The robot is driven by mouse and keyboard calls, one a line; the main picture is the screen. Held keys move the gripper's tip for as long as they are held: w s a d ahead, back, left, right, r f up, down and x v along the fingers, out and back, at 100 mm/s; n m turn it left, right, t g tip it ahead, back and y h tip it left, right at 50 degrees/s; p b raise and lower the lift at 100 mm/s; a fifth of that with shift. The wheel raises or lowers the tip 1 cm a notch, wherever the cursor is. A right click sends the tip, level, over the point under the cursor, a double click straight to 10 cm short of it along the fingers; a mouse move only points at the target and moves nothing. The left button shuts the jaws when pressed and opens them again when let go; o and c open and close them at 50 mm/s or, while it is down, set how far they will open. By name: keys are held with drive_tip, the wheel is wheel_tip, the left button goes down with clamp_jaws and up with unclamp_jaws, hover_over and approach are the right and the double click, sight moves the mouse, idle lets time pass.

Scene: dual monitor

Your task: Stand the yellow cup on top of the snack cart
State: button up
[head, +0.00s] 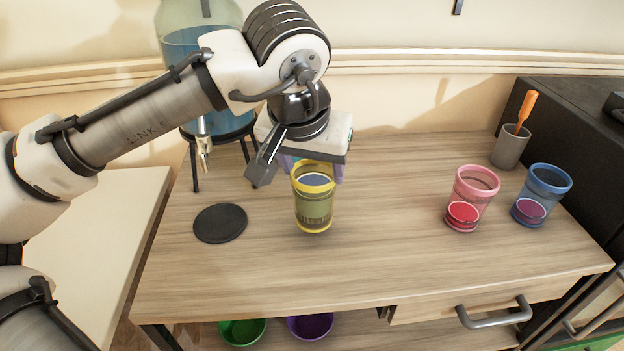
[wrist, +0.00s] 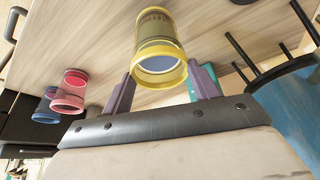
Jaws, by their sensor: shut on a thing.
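The yellow cup (head: 313,210) is see-through with a yellow rim and stands upright over the wooden top of the cart (head: 385,255). I cannot tell whether its base touches the wood. My gripper (head: 314,172) is shut on the cup near its rim, with the purple fingers partly hidden behind it in the head view. In the wrist view, the yellow cup (wrist: 159,45) sits between the two purple fingers of my gripper (wrist: 163,78), rim toward the camera.
A pink cup (head: 474,190) and a blue cup (head: 541,195) stand at the right, before a grey holder (head: 510,148). A black disc (head: 220,223) lies left of the yellow cup, near a blue dispenser (head: 190,50). Green (head: 242,331) and purple (head: 310,326) cups are on the lower shelf.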

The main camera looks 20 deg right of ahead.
drive_tip(key=shift+f, duration=1.4)
drive_tip(key=shift+f, duration=0.1)
drive_tip(key=o, duration=1.6)
drive_tip(key=shift+o, duration=0.2)
drive_tip(key=p+v, duration=0.1)
drive_tip(key=v, duration=1.1)
